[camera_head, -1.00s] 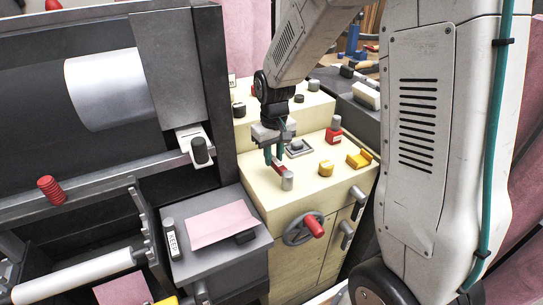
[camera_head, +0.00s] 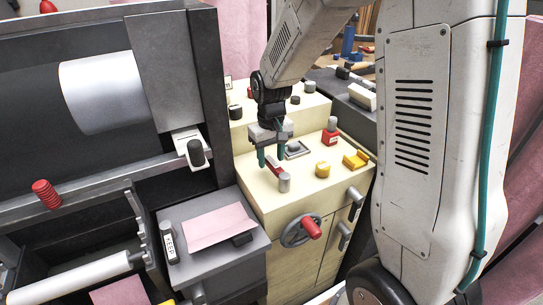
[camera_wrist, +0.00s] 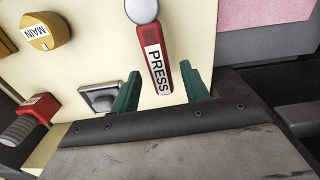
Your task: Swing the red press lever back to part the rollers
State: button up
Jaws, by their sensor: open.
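The red press lever (camera_wrist: 157,62), labelled PRESS with a grey round knob (camera_wrist: 142,9), lies along the cream panel. It also shows in the head view as a short red bar (camera_head: 274,166) with its grey knob (camera_head: 284,182) toward the front. My gripper (camera_wrist: 162,88) is open, with one teal finger on each side of the lever's red end. Gaps show between the lever and both fingers in the wrist view. In the head view my gripper (camera_head: 271,158) points down at the panel, partly covering the lever. The rollers' contact cannot be made out.
The cream cabinet top (camera_head: 255,187) also bears a yellow MAIN knob (camera_head: 322,169), a yellow switch (camera_head: 356,160), a second red lever (camera_head: 330,134) and a square metal plate (camera_head: 294,149). A handwheel (camera_head: 302,230) juts from its front. A grey side table (camera_head: 235,253) stands left.

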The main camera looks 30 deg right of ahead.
aim_at(276, 168)
notch_tip(276, 168, up, 8)
jog(key=shift+f, duration=0.2)
dwell(0.5)
jog(key=s, duration=0.2)
jog(key=s+g, duration=0.1)
jog(key=shift+s+a+f, duration=0.1)
jog(key=shift+s+f, duration=0.15)
jog(key=shift+s, duration=0.05)
jog(key=s+a+r+t, duration=0.1)
jog(key=s+r, duration=0.4)
jog(key=s, duration=0.6)
jog(key=s+a+r+t, duration=0.1)
jog(key=s+r, duration=0.3)
jog(key=s, duration=0.8)
jog(key=shift+r+m, duration=0.3)
jog(key=shift+r, duration=0.05)
jog(key=shift+s+a, duration=0.1)
